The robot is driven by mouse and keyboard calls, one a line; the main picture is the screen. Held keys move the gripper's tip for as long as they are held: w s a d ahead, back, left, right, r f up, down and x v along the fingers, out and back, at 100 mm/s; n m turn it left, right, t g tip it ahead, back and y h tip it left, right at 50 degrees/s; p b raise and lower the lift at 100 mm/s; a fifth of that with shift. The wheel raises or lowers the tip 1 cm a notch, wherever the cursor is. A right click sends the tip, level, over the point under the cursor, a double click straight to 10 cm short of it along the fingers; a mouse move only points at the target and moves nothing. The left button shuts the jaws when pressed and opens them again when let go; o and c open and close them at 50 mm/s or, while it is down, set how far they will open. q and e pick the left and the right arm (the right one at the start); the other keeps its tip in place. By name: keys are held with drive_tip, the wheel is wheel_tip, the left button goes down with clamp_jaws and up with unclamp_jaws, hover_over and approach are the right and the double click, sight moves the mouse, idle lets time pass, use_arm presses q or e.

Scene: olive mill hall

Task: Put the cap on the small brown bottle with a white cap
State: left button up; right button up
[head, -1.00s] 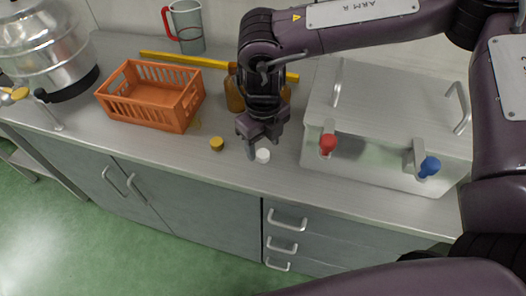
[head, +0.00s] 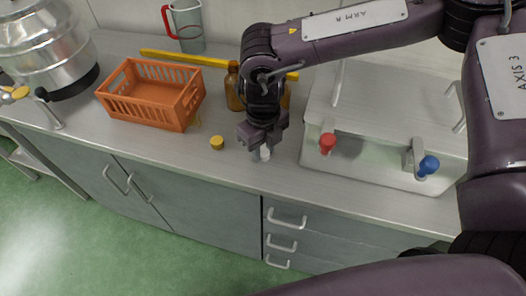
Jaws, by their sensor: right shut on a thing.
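A white cap (head: 265,154) is at the worktop near its front edge, between the fingertips of my right gripper (head: 261,151). The gripper points down and is shut on the cap; I cannot tell whether the cap still touches the worktop. A brown bottle (head: 234,88) stands upright behind the gripper, partly covered by it. Another brown bottle (head: 287,96) shows only as a sliver right of the wrist. I cannot tell from this view which one is the small bottle. My left gripper is not in view.
A yellow cap (head: 217,142) lies left of the gripper. An orange crate (head: 150,106) stands further left. A lidded steel box (head: 375,165) with red and blue taps is close on the right. A yellow bar (head: 185,58) and a jug (head: 188,26) are behind.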

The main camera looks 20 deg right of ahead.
sight(263, 152)
wheel_tip(263, 152, up, 20)
idle(0.6)
